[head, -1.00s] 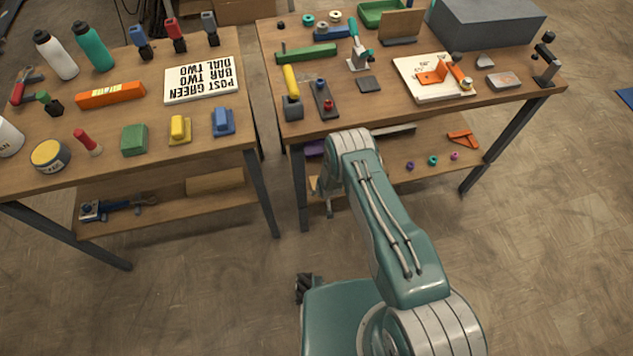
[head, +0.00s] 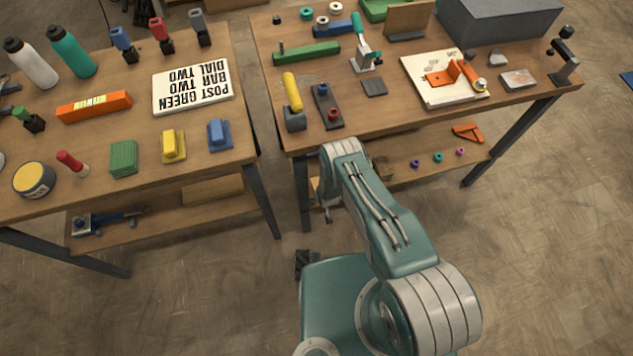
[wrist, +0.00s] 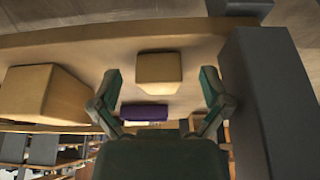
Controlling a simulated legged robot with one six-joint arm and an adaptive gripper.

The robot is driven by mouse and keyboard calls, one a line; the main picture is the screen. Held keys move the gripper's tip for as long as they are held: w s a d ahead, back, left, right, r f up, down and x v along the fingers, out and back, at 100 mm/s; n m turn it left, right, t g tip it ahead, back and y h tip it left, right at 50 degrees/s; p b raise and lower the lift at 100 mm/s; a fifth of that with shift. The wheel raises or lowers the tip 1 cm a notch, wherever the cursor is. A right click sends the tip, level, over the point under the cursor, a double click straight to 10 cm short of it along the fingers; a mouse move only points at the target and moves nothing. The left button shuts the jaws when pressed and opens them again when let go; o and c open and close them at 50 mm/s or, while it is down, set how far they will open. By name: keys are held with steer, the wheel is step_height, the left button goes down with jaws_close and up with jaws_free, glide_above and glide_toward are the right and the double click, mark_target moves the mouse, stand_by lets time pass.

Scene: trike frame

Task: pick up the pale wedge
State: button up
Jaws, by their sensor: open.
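A pale tan block with slanting sides, which looks like the pale wedge (wrist: 159,72), sits on a wooden surface in the wrist view, upper middle. My gripper (wrist: 160,80) is open, with one teal finger to the left of the block and one to the right. Nothing is held. I cannot tell how far the fingertips are from the block in depth. In the head view my arm hides most of the gripper, at the lower shelf of the right-hand bench (head: 410,118).
In the wrist view a larger tan block (wrist: 42,93) is at left, a purple piece (wrist: 143,112) lies near the gripper's palm, and a dark grey post (wrist: 268,100) stands close at right. In the head view an orange bracket (head: 468,132) and small coloured rings are on the lower shelf.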

steer(key=shift+a+f, duration=0.1)
steer(key=shift+a, duration=0.05)
steer(key=shift+c, duration=0.3)
steer(key=shift+d, duration=0.35)
steer(key=c, duration=1)
steer(key=shift+c, duration=0.2)
steer(key=shift+a, duration=0.25)
